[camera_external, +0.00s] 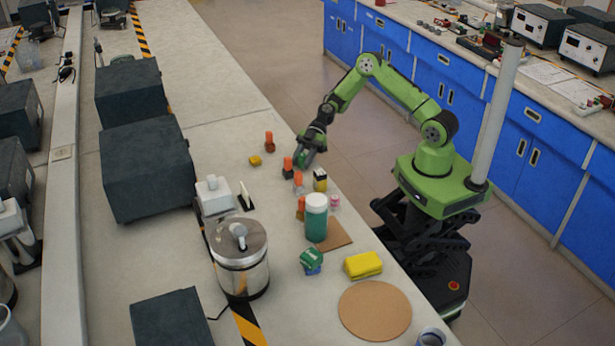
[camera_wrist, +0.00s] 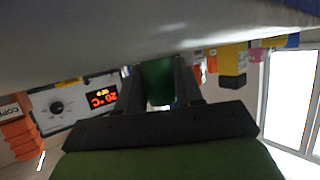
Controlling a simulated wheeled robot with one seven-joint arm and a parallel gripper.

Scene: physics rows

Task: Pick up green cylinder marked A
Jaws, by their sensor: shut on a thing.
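My gripper (camera_external: 304,157) is low at the worktop's edge on the robot's side, among small items. In the wrist view my gripper (camera_wrist: 160,85) has its two dark fingers on either side of a green cylinder (camera_wrist: 157,80), shut on it. In the external view the green cylinder (camera_external: 303,159) shows only as a small green patch at the fingers. The letter A is not readable in either view. I cannot tell whether the cylinder touches the worktop.
Orange-topped pieces (camera_external: 298,182) stand close beside my gripper. A black-and-yellow block (camera_external: 320,180), a pink piece (camera_external: 334,201) and a white-lidded green jar (camera_external: 316,222) stand nearer the camera. A yellow block (camera_external: 255,160) lies left. The worktop (camera_external: 215,90) is clear farther back.

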